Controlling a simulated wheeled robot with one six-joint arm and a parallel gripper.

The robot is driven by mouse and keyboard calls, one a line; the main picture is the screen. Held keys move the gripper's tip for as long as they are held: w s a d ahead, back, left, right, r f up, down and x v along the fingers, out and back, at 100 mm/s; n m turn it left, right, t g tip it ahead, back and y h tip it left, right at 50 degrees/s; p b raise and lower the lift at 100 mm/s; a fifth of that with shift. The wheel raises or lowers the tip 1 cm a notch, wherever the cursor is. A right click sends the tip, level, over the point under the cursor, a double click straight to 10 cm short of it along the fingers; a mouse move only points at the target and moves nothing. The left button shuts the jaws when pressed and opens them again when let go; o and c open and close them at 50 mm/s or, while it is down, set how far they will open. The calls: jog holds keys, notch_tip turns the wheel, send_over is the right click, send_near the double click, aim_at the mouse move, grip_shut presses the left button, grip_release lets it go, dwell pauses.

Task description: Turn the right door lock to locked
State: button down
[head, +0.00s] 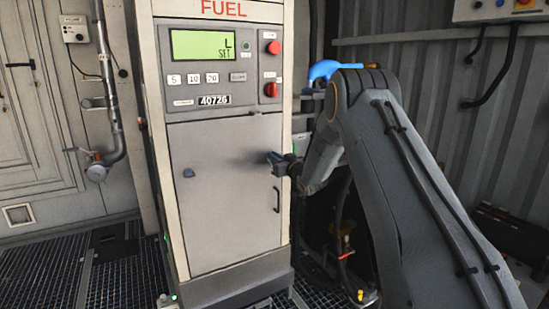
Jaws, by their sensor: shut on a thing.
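The fuel dispenser has a grey lower door (225,215). A small dark left lock (188,173) sits at the door's upper left. My gripper (273,160) reaches in from the right and meets the door's upper right edge, level with the left lock. It is shut on the right door lock, which its fingers hide, so how far that lock is turned cannot be told. The door lies flush in the dispenser's frame. A dark pull handle (277,200) is just below my gripper.
Above the door are a green display (203,45) reading "L SET", a row of buttons, a red button (273,47) and a red knob (271,89). A blue nozzle (323,70) hangs behind my arm. Pipes (105,90) run along the left wall. Grating floor (110,265) is open at front left.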

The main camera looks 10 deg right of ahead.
jog(key=shift+f, duration=0.1)
jog(key=n+b, duration=0.3)
jog(key=n, duration=0.2)
jog(key=a+f+n+b, duration=0.1)
jog(key=n+b, duration=0.2)
jog(key=n, duration=0.2)
jog(key=n+b, duration=0.3)
jog(key=n, duration=0.2)
jog(key=shift+s+a+f, duration=0.2)
jog(key=shift+a+f, duration=0.1)
jog(key=shift+f+n+b, duration=0.1)
jog(key=shift+n+b, duration=1)
jog(key=shift+n, duration=0.4)
jog(key=c, duration=1.8)
grip_release()
jog(key=shift+d, duration=0.25)
jog(key=shift+c, duration=0.2)
jog(key=shift+a, duration=0.3)
jog(key=v, duration=0.8)
